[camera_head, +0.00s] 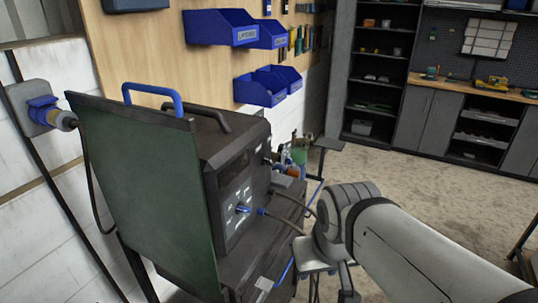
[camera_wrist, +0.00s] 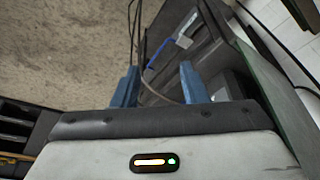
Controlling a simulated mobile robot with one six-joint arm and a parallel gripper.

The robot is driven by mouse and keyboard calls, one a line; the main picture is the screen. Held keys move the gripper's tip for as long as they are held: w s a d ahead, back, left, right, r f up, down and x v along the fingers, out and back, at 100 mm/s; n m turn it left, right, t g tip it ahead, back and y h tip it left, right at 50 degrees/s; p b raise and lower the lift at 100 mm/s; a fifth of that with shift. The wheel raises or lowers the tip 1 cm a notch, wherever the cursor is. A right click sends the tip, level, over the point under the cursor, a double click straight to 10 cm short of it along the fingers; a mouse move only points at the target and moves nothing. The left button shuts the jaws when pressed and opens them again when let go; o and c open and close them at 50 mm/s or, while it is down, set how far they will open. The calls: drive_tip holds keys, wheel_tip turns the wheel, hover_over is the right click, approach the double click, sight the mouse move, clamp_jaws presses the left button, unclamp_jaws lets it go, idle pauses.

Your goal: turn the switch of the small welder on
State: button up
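The small welder (camera_head: 228,165) is a dark box at the left of the head view, with its front panel facing right. A small blue part (camera_head: 243,208) sticks out low on that panel; I cannot tell whether it is the switch or a cable plug. Small pale markings and a dark display area show above it. In the wrist view my gripper (camera_wrist: 159,68) has two blue fingers spread apart with nothing held between them. Dark equipment and a cable show beyond the fingers. In the head view the fingers are not clearly visible; my wrist is right of the welder, apart from its panel.
A green panel (camera_head: 150,190) stands on the welder's left side, with a blue handle (camera_head: 152,97) behind. Cables (camera_head: 285,222) run from the welder's front toward my arm. Blue bins (camera_head: 220,27) hang on the wall. Open floor (camera_head: 430,190) lies to the right, before shelves.

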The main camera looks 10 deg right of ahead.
drive_tip(key=shift+o, duration=0.8)
drive_tip(key=shift+w+f, duration=0.1)
drive_tip(key=shift+w, duration=0.1)
drive_tip(key=o, duration=0.4)
drive_tip(key=w+a+g+y, duration=0.1)
drive_tip(key=w+a, duration=0.1)
drive_tip(key=w+a+f+y+b, duration=0.1)
drive_tip(key=w+a+y, duration=0.1)
drive_tip(key=a, duration=0.1)
drive_tip(key=shift+f+g, duration=0.1)
drive_tip(key=shift+g, duration=0.3)
drive_tip(key=t+y+b, duration=0.4)
drive_tip(key=t+y, duration=0.5)
drive_tip(key=y, duration=0.2)
approach(272, 161)
drive_tip(key=shift+n+y, duration=0.3)
drive_tip(key=shift+n, duration=0.1)
drive_tip(key=p+x, duration=0.1)
drive_tip(key=x, duration=0.2)
drive_tip(key=p+x, duration=0.1)
drive_tip(key=x, duration=0.4)
drive_tip(key=shift+w+a+f+p, duration=0.2)
drive_tip(key=shift+w+f+p, duration=0.1)
drive_tip(key=shift+w+p, duration=0.1)
